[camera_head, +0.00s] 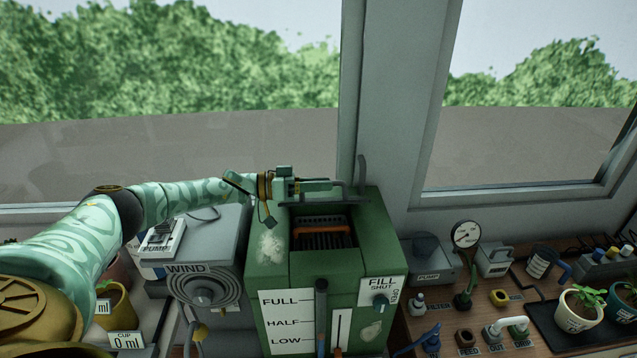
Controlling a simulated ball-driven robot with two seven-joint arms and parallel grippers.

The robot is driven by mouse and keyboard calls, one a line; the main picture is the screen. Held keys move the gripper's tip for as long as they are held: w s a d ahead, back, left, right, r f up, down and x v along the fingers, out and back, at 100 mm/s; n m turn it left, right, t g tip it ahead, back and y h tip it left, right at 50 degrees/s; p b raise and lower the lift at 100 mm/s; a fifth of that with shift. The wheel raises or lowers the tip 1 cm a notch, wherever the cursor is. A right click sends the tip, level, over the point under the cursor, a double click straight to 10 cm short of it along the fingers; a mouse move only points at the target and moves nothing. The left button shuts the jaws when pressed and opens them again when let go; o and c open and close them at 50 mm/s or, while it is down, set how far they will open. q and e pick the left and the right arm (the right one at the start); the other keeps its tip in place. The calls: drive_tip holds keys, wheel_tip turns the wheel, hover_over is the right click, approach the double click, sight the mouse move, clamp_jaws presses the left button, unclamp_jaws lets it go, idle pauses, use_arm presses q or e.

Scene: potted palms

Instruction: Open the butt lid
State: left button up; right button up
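The butt (275,285) is a green box-shaped tank in the middle, marked FULL, HALF and LOW on its front. My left gripper (332,188) is over the back of the butt's top, pointing right, close to a grey bar (352,196). I cannot tell whether its fingers touch or hold the bar. My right gripper is out of view.
A grey WIND unit (205,270) stands left of the butt. A FILL knob (381,299) is on the butt's front. A gauge (466,235), a PUMP box (428,262) and potted plants (580,308) crowd the right bench. A window post rises close behind the butt.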

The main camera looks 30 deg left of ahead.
use_arm(q)
clamp_jaws()
drive_tip(key=shift+r, duration=0.1)
drive_tip(key=shift+w+a+r+n, duration=0.2)
drive_tip(key=shift+w+r+n, duration=0.05)
drive_tip(key=shift+w+n, duration=0.05)
drive_tip(key=w+a+r+n+b, duration=0.3)
drive_tip(key=w+a+n+b, duration=0.3)
drive_tip(key=b, duration=0.9)
drive_tip(key=shift+w+r+n+b, duration=0.3)
drive_tip(key=shift+w+r, duration=0.1)
drive_tip(key=shift+w, duration=0.6)
drive_tip(key=shift+a, duration=0.1)
